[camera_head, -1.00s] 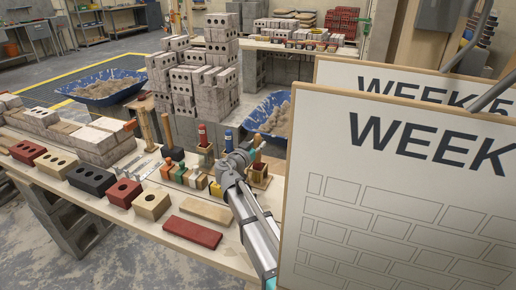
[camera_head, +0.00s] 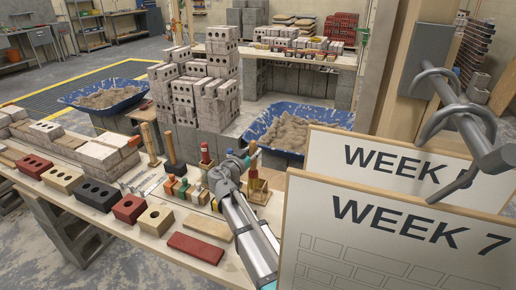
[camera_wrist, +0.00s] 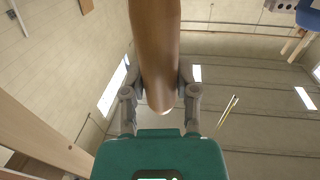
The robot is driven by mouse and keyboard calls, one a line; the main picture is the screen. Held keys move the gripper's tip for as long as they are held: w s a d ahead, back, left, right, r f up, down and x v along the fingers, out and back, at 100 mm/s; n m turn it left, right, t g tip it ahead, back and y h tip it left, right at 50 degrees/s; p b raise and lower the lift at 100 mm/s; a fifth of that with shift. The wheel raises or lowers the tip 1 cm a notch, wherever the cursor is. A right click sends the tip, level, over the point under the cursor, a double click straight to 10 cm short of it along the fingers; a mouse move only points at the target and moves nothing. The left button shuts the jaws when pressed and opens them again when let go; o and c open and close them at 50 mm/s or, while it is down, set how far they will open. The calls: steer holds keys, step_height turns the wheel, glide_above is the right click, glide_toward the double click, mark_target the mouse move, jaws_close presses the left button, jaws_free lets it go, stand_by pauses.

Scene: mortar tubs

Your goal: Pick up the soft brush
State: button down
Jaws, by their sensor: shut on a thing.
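In the wrist view, a smooth brown wooden handle (camera_wrist: 155,45) with a rounded end, seemingly the soft brush's, runs between the grey fingers of my gripper (camera_wrist: 160,80). The fingers are closed against both sides of it. No bristles show there. In the head view, my gripper (camera_head: 243,160) is beyond the row of small tools, with a brownish handle (camera_head: 254,163) at its tip. The handle stands just over a small wooden box (camera_head: 257,192). I cannot tell whether the brush is inside the box or clear of it.
Brick samples, such as a red slab (camera_head: 196,248), line the table (camera_head: 140,238). A second wooden holder (camera_head: 207,168) stands left of my gripper. Stacked blocks (camera_head: 205,95) and a blue mortar tub (camera_head: 262,128) are behind. The WEEK 7 board (camera_head: 390,245) stands close on the right.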

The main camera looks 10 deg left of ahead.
steer(key=v, duration=1.5)
steer(key=shift+s, duration=0.1)
